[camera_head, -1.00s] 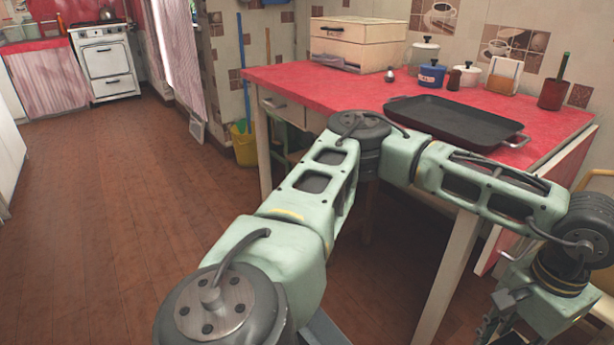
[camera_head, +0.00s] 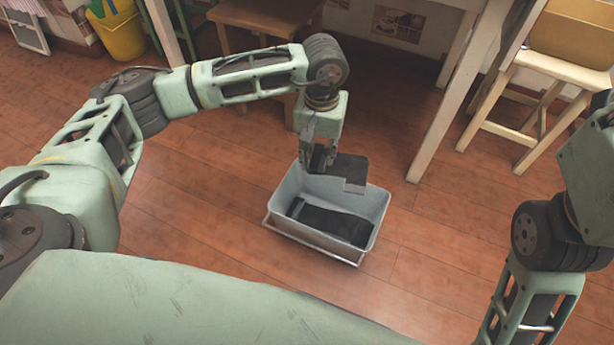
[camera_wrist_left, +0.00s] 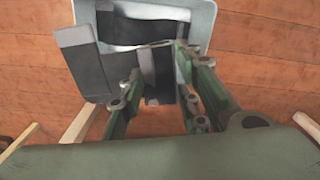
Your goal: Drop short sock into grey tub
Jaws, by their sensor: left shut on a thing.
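A dark sock (camera_head: 350,168) with a light grey band hangs from my left gripper (camera_head: 318,168), which is shut on it. The gripper points down over the grey tub (camera_head: 312,240), and the sock hangs above the tub's opening and far rim. In the left wrist view, dark cloth with grey ends (camera_wrist_left: 90,70) shows beside and between the fingers (camera_wrist_left: 158,80). Another dark item (camera_head: 335,222) lies on the tub's floor. The tub's rim also shows in the left wrist view (camera_wrist_left: 207,22). My right arm shows at the right, but its gripper is out of view.
The tub stands on a brown plank floor (camera_head: 200,235) with clear room around it. White table legs (camera_head: 440,125) and a wooden stool (camera_head: 530,110) stand behind and to the right. A yellow bucket (camera_head: 118,35) is at the back left.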

